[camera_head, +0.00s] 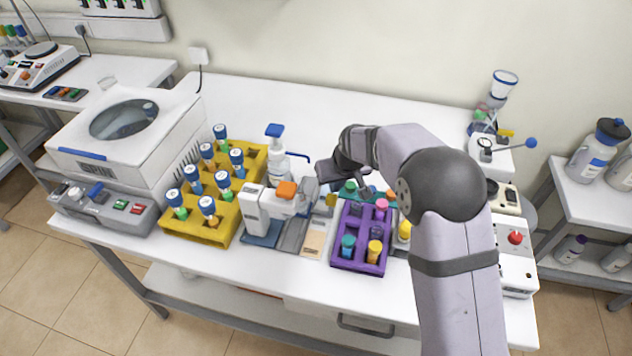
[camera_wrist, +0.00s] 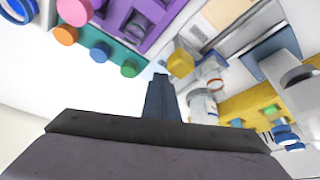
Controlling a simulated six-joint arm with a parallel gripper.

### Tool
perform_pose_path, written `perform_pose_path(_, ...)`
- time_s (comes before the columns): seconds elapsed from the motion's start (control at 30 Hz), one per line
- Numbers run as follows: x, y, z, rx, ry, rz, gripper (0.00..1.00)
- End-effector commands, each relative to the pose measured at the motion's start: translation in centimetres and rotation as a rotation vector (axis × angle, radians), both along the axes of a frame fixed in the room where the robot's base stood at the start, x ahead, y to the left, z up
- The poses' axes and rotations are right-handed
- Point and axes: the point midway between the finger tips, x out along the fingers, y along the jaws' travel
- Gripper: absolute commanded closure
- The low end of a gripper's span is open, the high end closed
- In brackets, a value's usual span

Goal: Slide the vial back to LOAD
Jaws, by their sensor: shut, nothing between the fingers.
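The slide instrument is white and grey with an orange top part (camera_head: 286,190). It has a blue plate (camera_head: 262,236) and a grey track (camera_head: 295,234) at its front. A yellow block (camera_head: 331,200) sits by the track's far right end; it also shows in the wrist view (camera_wrist: 180,63). My gripper (camera_head: 325,174) is shut and empty, above and behind the yellow block. In the wrist view its narrow fingers (camera_wrist: 160,76) point close beside the yellow block; I cannot tell whether they touch. I cannot clearly make out the vial or a LOAD mark.
A purple rack (camera_head: 345,262) with capped vials stands right of the instrument, with a teal rack (camera_wrist: 85,44) behind it. A yellow tube rack (camera_head: 190,226) and a pump bottle (camera_head: 278,150) stand left and behind.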

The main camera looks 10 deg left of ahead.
Motion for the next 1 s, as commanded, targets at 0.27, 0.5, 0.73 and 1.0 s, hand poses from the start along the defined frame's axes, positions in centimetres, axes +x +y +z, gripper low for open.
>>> perform_pose_path(0.27,0.0,0.0,0.7,0.0,0.0,0.0,1.0)
perform_pose_path(0.5,0.0,0.0,2.4,0.0,-0.001,0.0,1.0)
perform_pose_path(0.73,0.0,0.0,4.0,0.0,0.0,0.0,1.0)
perform_pose_path(1.0,0.0,0.0,6.0,0.0,0.0,0.0,1.0)
